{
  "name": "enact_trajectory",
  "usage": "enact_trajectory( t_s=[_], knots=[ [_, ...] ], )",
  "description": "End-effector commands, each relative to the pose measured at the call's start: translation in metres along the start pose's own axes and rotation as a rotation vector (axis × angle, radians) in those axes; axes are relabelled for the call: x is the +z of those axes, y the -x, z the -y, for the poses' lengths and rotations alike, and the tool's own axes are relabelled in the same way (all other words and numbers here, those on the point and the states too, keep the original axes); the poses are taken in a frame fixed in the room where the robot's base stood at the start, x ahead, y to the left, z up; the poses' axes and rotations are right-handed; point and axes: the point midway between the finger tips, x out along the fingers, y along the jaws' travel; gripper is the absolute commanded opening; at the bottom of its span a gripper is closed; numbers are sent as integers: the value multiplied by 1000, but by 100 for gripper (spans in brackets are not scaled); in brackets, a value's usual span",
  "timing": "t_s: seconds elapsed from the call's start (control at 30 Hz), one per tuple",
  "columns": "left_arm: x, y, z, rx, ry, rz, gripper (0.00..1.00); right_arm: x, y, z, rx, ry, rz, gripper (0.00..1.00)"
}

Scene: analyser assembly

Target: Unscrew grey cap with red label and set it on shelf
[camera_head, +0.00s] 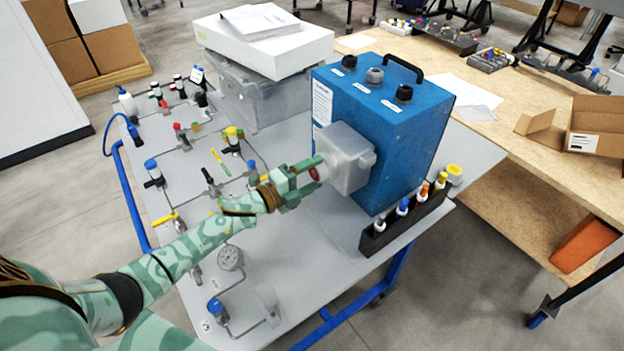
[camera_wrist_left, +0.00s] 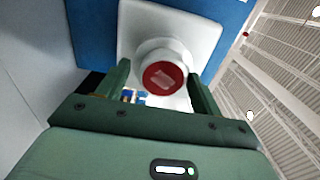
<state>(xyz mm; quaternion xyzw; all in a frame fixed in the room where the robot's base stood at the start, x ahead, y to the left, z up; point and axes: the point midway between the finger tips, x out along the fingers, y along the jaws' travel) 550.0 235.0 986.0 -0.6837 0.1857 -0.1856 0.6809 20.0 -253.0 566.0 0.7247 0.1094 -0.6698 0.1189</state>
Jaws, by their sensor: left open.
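The grey cap with the red label (camera_wrist_left: 163,78) sits on the front of the pale grey housing (camera_head: 346,158) of the blue analyser box (camera_head: 385,125). My left gripper (camera_head: 308,176) is open, with one finger on each side of the cap. In the left wrist view the open fingers (camera_wrist_left: 161,88) flank the cap, with gaps visible on both sides. The cap appears seated on the housing. My right gripper is not in view.
A black rack (camera_head: 400,222) with several coloured-cap bottles stands in front of the blue box. A grey lidded bin (camera_head: 255,95) stands behind it, with a white box (camera_head: 262,42) on top. Valves and tubing cover the left of the cart. A wooden table (camera_head: 520,140) is at right.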

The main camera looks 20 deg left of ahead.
Motion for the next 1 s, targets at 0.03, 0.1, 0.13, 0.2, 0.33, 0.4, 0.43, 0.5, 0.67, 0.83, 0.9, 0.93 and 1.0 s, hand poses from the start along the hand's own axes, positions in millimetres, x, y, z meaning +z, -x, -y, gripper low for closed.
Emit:
enact_trajectory(
  t_s=[0.03,0.1,0.13,0.2,0.33,0.4,0.43,0.5,0.67,0.83,0.9,0.93,1.0],
  knots=[
    [0,0,1,0,0,0,66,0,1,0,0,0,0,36],
    [0,0,2,0,2,0,66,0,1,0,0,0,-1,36],
    [0,0,2,0,3,0,66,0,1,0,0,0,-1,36],
    [0,0,2,0,4,0,47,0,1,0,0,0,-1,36],
    [0,0,1,0,6,0,16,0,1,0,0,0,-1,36],
    [0,0,1,1,9,0,16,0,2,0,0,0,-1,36],
    [0,0,1,1,18,0,16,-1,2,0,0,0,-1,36],
    [0,0,3,2,71,0,16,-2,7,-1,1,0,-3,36],
    [1,0,5,4,337,2,16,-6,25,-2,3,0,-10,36],
    [1,1,5,6,677,3,16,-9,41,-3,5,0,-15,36],
    [1,1,4,6,834,4,16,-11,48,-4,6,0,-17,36],
    [1,1,5,6,905,4,16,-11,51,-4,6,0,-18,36],
    [1,2,4,6,1086,6,16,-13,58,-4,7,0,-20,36]
  ],
)
